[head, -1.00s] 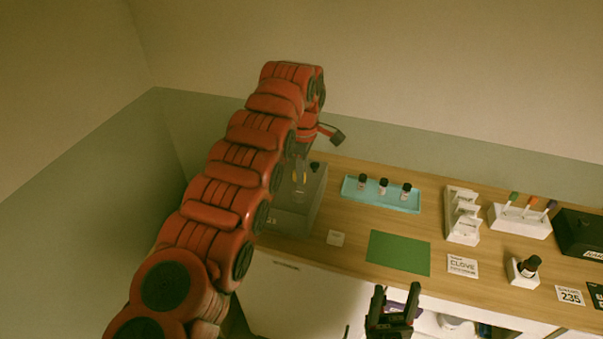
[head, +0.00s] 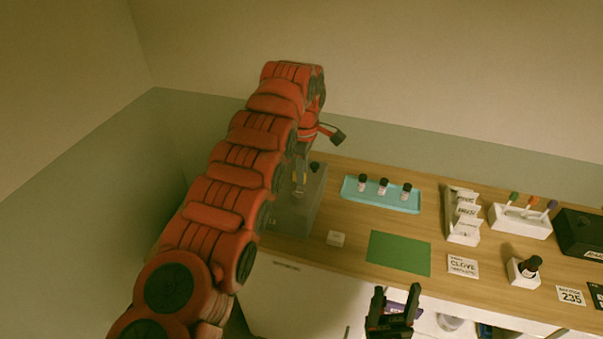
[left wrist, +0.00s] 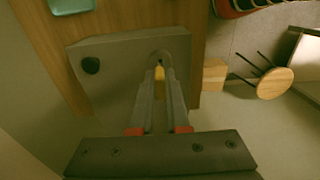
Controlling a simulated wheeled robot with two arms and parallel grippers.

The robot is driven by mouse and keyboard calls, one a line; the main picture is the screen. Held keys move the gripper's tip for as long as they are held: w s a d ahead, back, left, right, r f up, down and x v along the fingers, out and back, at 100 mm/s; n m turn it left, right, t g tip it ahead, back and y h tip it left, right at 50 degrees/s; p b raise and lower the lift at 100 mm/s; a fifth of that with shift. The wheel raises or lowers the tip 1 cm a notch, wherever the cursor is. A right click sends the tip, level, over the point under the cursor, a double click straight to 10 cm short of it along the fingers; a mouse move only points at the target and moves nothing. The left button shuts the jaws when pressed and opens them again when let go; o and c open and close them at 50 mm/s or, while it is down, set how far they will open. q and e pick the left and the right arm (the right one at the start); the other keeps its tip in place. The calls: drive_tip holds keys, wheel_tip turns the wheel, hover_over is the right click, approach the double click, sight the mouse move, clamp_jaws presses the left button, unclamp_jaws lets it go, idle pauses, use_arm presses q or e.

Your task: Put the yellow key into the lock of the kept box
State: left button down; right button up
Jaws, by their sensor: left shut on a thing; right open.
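The grey box (head: 310,207) stands at the left end of the wooden counter, partly hidden behind my left arm. In the left wrist view its top face (left wrist: 115,85) shows a dark knob (left wrist: 91,65) and a round lock (left wrist: 159,57). My left gripper (left wrist: 160,84) is shut on the yellow key (left wrist: 159,73), of which only a short piece shows between the fingertips. The key is at the lock; I cannot tell how deep it sits. In the head view my left gripper (head: 301,172) is over the box.
A teal tray (head: 352,197) with small dark bottles stands right of the box. A card holder (head: 461,229), a marker stand (head: 519,221) and a black box (head: 578,231) stand further right.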

use_arm(q)
drive_tip(key=shift+f, duration=0.15)
drive_tip(key=shift+f+b, duration=0.35)
drive_tip(key=shift+b, duration=0.15)
drive_tip(key=shift+f+b, duration=0.95)
drive_tip(key=shift+b, duration=0.1)
drive_tip(key=c, duration=0.8)
unclamp_jaws()
